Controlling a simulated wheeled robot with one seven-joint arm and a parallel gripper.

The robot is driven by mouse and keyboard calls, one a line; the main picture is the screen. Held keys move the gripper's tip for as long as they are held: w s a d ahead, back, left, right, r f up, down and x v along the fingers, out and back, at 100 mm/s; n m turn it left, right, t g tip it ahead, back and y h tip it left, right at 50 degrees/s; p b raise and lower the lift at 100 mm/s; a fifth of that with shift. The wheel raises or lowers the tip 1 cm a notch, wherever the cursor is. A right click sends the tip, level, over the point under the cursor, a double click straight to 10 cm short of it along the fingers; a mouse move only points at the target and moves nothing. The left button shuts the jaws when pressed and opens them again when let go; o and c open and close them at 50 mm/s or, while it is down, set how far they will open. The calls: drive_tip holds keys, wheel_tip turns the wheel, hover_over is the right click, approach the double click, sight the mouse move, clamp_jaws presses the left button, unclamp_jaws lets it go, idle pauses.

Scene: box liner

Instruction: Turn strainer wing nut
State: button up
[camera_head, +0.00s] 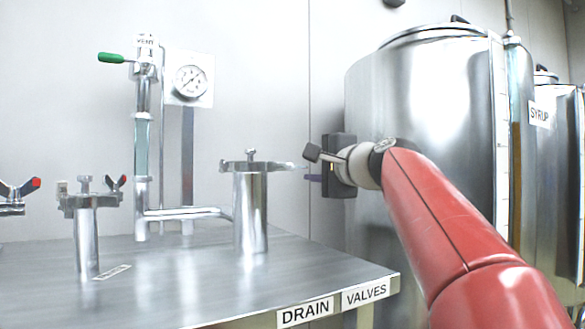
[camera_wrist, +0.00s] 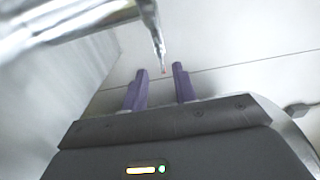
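The strainer is most likely the steel cylinder (camera_head: 250,210) standing on the bench, though no label confirms this. On its top is a flat clamp with a small upright knob (camera_head: 251,155). A thin, tapering metal arm (camera_head: 285,165) reaches right from that clamp; I cannot tell whether it is the wing nut. My gripper (camera_head: 307,178) is just right of this arm's tip, fingers pointing left. In the wrist view, the purple fingers of my gripper (camera_wrist: 160,70) are apart. A pointed metal tip (camera_wrist: 158,45) shows between and beyond them; contact is not visible.
A shorter steel post with a clamp (camera_head: 86,225) stands left on the bench (camera_head: 200,285). A pipe with a green lever (camera_head: 112,58) and a gauge (camera_head: 190,81) rise behind. A large steel tank (camera_head: 425,100) stands right, behind my arm. The bench front is clear.

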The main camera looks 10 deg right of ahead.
sight(297, 167)
drive_tip(key=p+x, duration=0.1)
drive_tip(key=x, duration=0.5)
drive_tip(key=shift+w, duration=0.2)
clamp_jaws()
